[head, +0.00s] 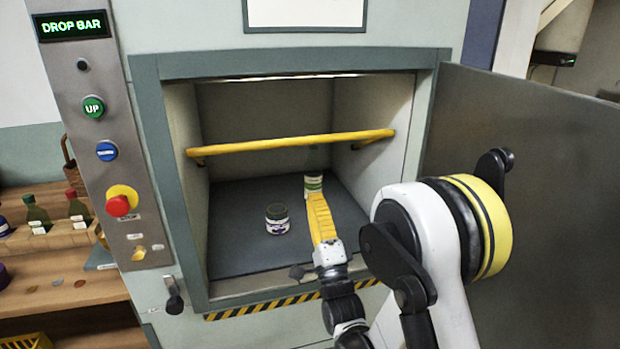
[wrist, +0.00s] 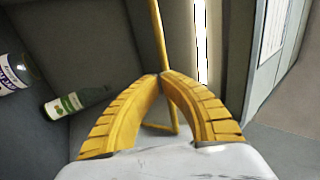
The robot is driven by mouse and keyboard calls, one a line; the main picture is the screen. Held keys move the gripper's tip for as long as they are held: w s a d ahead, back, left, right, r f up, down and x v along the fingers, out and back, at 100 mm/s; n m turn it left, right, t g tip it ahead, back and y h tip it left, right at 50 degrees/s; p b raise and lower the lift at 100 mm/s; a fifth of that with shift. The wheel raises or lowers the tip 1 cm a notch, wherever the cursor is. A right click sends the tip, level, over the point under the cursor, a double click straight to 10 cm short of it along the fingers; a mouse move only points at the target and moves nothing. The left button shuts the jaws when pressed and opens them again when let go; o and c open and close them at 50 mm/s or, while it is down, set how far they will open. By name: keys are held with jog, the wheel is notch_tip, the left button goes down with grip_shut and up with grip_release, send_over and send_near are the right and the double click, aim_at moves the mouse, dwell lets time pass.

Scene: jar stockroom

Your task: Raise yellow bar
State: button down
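The yellow bar (head: 290,143) runs across the upper part of the lift opening, with an end bracket at each side wall. My gripper (head: 313,196) reaches into the opening below the bar in the head view, apart from it. In the wrist view the two yellow fingers of my gripper (wrist: 164,76) arch together and their tips meet, with nothing seen between them. The yellow bar (wrist: 157,35) runs up and down behind the fingertips there, and its bent end shows between the fingers.
The open door (head: 540,180) is at right. The left panel (head: 110,150) has buttons and a display (head: 72,26) reading "DROP BAR".

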jog(key=p+x, duration=0.3)
jog(key=x, duration=1)
jog(key=shift+r, duration=0.2)
jog(key=w+a+r+g+h+p, duration=0.1)
jog(key=w+r+g+p, duration=0.3)
jog(key=w+r+p, duration=0.2)
notch_tip(320, 180, up, 3)
jog(key=p, duration=0.3)
jog(key=shift+a, duration=0.4)
jog(key=shift+s+f, duration=0.1)
jog(key=shift+f, duration=0.1)
